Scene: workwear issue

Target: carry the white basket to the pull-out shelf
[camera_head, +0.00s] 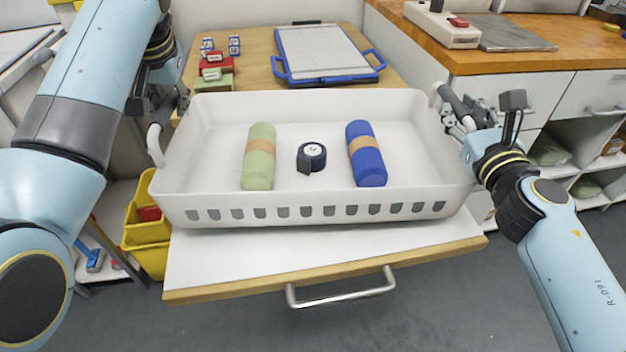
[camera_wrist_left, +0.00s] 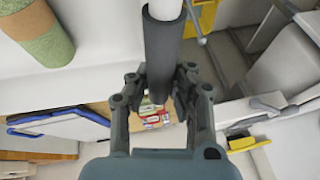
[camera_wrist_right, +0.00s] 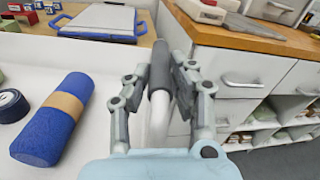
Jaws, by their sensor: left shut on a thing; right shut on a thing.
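The white basket (camera_head: 310,207) is held level between my two arms, over the pull-out shelf (camera_head: 330,262). I cannot tell whether its base touches the shelf. In it lie a green roll (camera_head: 259,157), a dark tape measure (camera_head: 311,157) and a blue roll (camera_head: 366,153). My left gripper (camera_head: 165,108) is shut on the basket's left handle, whose dark grip (camera_wrist_left: 160,55) shows between the fingers in the left wrist view. My right gripper (camera_head: 458,108) is shut on the right handle, with its dark grip (camera_wrist_right: 160,68) between the fingers in the right wrist view.
A blue-edged white tray (camera_head: 325,52) and small red and green boxes (camera_head: 215,72) lie on the wooden top behind the basket. A wooden counter with drawers (camera_head: 520,65) stands at the right. Yellow bins (camera_head: 146,232) stand below left. The shelf's metal handle (camera_head: 341,291) sticks out in front.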

